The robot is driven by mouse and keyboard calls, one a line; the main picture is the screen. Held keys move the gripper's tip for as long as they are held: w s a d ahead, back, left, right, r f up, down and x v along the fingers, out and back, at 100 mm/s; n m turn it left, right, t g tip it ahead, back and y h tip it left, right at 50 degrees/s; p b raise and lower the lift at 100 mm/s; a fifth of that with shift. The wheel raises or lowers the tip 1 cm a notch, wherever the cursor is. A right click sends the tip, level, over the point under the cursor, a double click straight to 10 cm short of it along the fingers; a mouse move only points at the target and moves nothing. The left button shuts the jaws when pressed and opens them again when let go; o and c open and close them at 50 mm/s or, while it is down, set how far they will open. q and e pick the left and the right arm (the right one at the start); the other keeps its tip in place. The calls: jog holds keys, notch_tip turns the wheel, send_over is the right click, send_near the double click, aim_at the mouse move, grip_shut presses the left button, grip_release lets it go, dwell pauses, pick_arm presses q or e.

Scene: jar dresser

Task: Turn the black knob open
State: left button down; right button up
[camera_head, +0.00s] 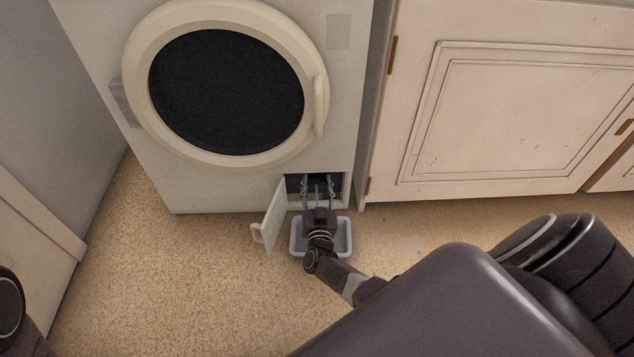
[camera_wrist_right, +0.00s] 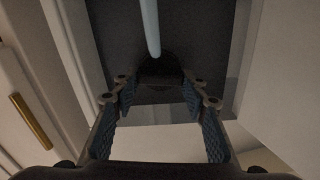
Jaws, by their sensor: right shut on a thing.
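The black knob (camera_wrist_right: 160,68) shows in the wrist view, inside a dark recess between my fingertips. My right gripper (camera_head: 318,184) reaches into the small opening at the lower right of the washing machine (camera_head: 335,110). In the wrist view the right gripper (camera_wrist_right: 160,95) has its two fingers on either side of the knob, shut on it. In the head view the knob cannot be made out in the dark opening. My left gripper is not in view; only a bit of my left arm shows at the lower left.
A small hatch door (camera_head: 275,215) stands open left of the opening. A grey tray (camera_head: 346,246) lies on the floor below my right gripper. A pale blue hose or rod (camera_wrist_right: 150,25) hangs above the knob. A white cabinet (camera_head: 520,110) stands right; the floor left is clear.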

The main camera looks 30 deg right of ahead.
dwell(0.6)
jog(key=o, duration=1.2)
jog(key=shift+c, duration=0.2)
